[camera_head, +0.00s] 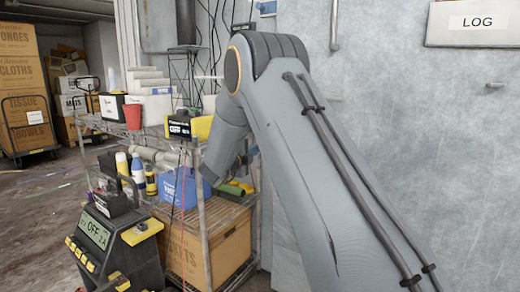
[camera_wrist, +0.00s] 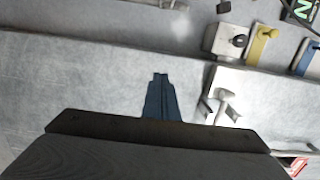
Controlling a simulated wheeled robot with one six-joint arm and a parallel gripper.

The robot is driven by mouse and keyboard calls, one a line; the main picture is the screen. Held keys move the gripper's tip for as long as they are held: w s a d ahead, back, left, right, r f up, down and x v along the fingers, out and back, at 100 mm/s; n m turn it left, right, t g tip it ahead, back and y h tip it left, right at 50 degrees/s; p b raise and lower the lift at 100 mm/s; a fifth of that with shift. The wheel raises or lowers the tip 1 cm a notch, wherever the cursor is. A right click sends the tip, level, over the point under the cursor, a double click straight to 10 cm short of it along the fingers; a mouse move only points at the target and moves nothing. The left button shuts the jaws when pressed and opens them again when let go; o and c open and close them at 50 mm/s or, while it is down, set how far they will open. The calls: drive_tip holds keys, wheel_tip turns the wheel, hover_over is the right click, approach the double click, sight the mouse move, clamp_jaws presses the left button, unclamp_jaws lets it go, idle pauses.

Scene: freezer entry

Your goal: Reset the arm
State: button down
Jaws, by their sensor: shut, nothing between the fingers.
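My arm (camera_head: 300,150) rises large through the middle of the head view and bends down at an elbow to the left. Its far end drops near the wire shelf, and my gripper cannot be made out there. In the wrist view my gripper (camera_wrist: 160,76) shows as a narrow dark blue-grey shape pointing up from a dark plate. Its fingers are together with nothing between them. A pale grey wall surface lies beyond it.
A wire shelf cart (camera_head: 205,215) with a blue bin (camera_head: 180,188) stands close to my arm. A yellow-black device (camera_head: 110,240) is at lower left. A metal latch (camera_wrist: 225,105) and a yellow hook (camera_wrist: 262,45) are right of my gripper. Floor is free at left.

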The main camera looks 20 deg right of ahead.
drive_tip(key=shift+d, duration=0.4)
drive_tip(key=s+a+f+n+g+y+p, duration=0.1)
drive_tip(key=s+a+n+y+p, duration=0.3)
drive_tip(key=s+a+n+y, duration=0.4)
drive_tip(key=s+a+f+n+g+y+p, duration=0.1)
drive_tip(key=s+a+n+g+y+p, duration=0.3)
drive_tip(key=s+n, duration=0.6)
drive_tip(key=s+f+n+g+p, duration=0.1)
drive_tip(key=s+n+g+p, duration=0.1)
drive_tip(key=s, duration=1.5)
drive_tip(key=s+f+n+g+y+p, duration=0.1)
drive_tip(key=s+n+g, duration=0.4)
drive_tip(key=s, duration=1.2)
drive_tip(key=shift+s+a+f+n+p, duration=0.2)
drive_tip(key=shift+a+f+n+p, duration=0.2)
drive_tip(key=shift+n, duration=0.8)
